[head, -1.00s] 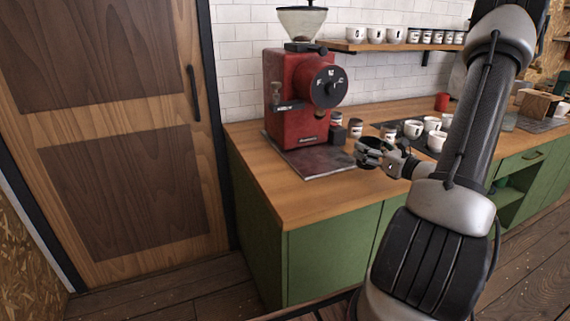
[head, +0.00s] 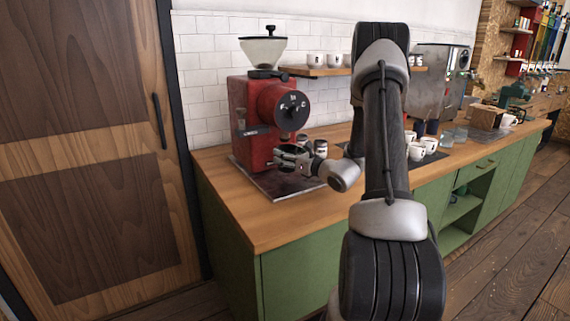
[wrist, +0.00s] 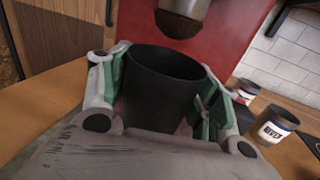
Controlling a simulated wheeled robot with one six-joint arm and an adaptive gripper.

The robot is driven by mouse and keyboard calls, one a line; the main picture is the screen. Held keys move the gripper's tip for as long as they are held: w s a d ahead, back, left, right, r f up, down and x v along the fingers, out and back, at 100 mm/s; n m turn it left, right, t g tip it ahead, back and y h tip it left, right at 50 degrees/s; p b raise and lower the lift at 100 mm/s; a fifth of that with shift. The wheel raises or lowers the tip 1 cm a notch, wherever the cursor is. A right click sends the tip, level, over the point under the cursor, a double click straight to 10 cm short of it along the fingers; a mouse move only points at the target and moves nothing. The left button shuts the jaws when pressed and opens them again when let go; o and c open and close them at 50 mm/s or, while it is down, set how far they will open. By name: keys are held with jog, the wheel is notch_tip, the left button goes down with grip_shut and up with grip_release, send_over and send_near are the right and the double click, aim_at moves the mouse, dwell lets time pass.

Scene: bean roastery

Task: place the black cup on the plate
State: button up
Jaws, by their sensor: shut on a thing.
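My gripper (head: 287,158) is shut on the black cup (wrist: 163,92), one finger on each side of it. In the wrist view the cup is upright or nearly so, and its open rim faces the red grinder. In the head view the cup shows only as a small dark shape between the fingers. The gripper is in front of the grinder, above a flat dark plate (head: 272,190) on the wooden counter. The gripper covers part of this plate. I cannot tell the gap between cup and plate.
The red grinder (head: 251,143) stands at the back of the plate; its spout (wrist: 183,17) is just beyond the cup. Labelled cups (wrist: 276,126) stand close on the right. White cups (head: 417,152) stand farther right. The counter's front left (head: 230,215) is clear.

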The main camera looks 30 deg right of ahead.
jog(key=shift+w+a+f, duration=0.1)
jog(key=shift+w+f, duration=0.15)
jog(key=shift+f, duration=0.6)
jog(key=shift+w+a+f, duration=0.1)
jog(key=shift+w+f, duration=0.15)
jog(key=shift+f, duration=0.6)
jog(key=shift+f, duration=0.1)
jog(key=o, duration=1.1)
